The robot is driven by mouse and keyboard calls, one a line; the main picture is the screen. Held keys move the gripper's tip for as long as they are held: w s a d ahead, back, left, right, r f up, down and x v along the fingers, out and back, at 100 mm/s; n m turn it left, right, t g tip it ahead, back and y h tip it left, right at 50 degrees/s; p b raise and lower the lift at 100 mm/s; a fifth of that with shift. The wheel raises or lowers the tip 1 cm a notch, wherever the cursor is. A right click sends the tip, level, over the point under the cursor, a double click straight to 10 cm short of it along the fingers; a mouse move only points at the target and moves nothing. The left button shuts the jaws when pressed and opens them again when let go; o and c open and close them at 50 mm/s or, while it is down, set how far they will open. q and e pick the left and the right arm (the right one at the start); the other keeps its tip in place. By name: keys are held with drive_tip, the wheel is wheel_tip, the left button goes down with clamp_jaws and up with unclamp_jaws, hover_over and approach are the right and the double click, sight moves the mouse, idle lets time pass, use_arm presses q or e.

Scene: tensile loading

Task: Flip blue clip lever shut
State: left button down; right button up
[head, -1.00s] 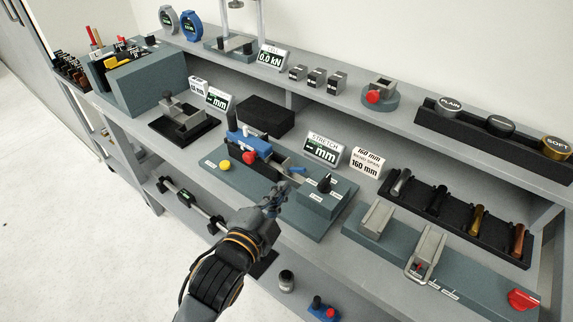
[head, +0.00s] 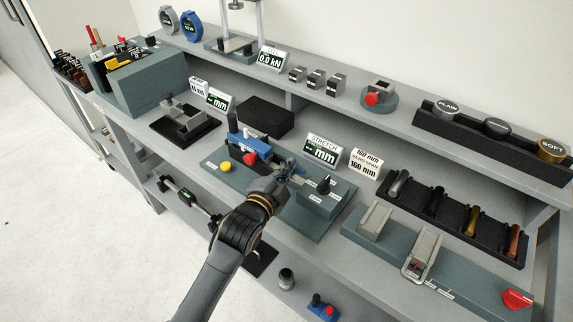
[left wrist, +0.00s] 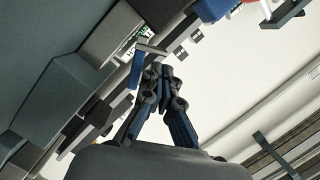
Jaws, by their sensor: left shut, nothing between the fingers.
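The blue clip lever (left wrist: 136,72) shows in the left wrist view as a small blue bar on a pale metal clip (left wrist: 150,49), just left of my fingertips. In the head view my left gripper (head: 286,170) is at the clip and largely covers it, so the lever's exact angle is hard to tell. My left gripper (left wrist: 160,70) is shut with nothing between its fingers. It is very close to the lever; I cannot tell whether they touch. My right gripper is not in view.
The stretch fixture (head: 215,176) carries a blue block (head: 254,148), a red knob (head: 249,156) and a yellow button (head: 225,166). A box with a black dial (head: 324,186) stands right of my gripper. The stretch display (head: 323,151) is behind.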

use_arm(q)
drive_tip(key=shift+w+a+f, duration=0.15)
drive_tip(key=shift+a, duration=0.1)
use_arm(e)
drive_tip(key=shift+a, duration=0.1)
use_arm(q)
drive_tip(key=shift+w+a+n+p, duration=0.1)
drive_tip(key=shift+n+p, duration=0.2)
drive_tip(key=shift+p, duration=0.1)
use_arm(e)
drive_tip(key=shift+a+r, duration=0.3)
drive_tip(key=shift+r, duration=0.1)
